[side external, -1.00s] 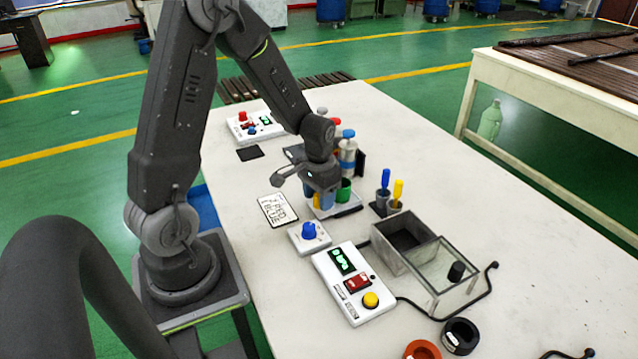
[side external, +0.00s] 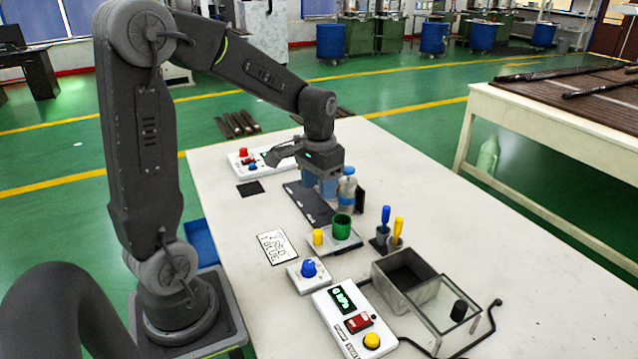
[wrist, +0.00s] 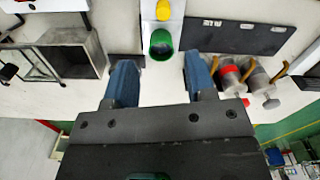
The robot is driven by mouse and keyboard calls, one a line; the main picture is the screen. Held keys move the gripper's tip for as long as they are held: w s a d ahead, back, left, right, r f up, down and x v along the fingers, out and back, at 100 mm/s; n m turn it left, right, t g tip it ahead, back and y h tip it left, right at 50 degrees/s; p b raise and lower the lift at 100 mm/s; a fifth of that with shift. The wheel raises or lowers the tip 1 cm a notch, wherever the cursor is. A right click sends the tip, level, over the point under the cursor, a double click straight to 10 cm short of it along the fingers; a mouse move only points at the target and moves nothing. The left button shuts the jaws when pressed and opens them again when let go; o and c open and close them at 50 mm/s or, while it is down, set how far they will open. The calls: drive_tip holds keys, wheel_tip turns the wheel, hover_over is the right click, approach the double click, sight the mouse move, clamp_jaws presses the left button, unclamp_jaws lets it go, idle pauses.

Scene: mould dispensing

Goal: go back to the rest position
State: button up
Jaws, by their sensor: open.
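My gripper (side external: 322,186) is above the dark rack plate at the back middle of the white table, beside the grey-and-blue bottle. In the wrist view its two blue fingers (wrist: 160,82) are spread wide apart with nothing between them. A green cup (side external: 342,226) and a small yellow piece (side external: 318,237) stand on a small flat platform in front of the gripper. The green cup also shows in the wrist view (wrist: 161,44), beyond the fingers and apart from them.
A grey bottle (side external: 347,192) stands close right of the gripper. A dark plate (side external: 305,203), a handwritten card (side external: 276,246), a blue-knob box (side external: 308,276), a display panel (side external: 352,318) and an open grey box (side external: 400,285) are on the table. Blue and yellow tools (side external: 392,228) stand at right.

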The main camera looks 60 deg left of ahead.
drive_tip(key=s+d+r+m+t, duration=0.2)
drive_tip(key=s+d+r+t, duration=0.3)
drive_tip(key=s+d+r, duration=0.3)
drive_tip(key=s+d, duration=0.4)
drive_tip(key=d, duration=0.2)
drive_tip(key=shift+d+m+t, duration=0.2)
drive_tip(key=shift+m+t, duration=0.1)
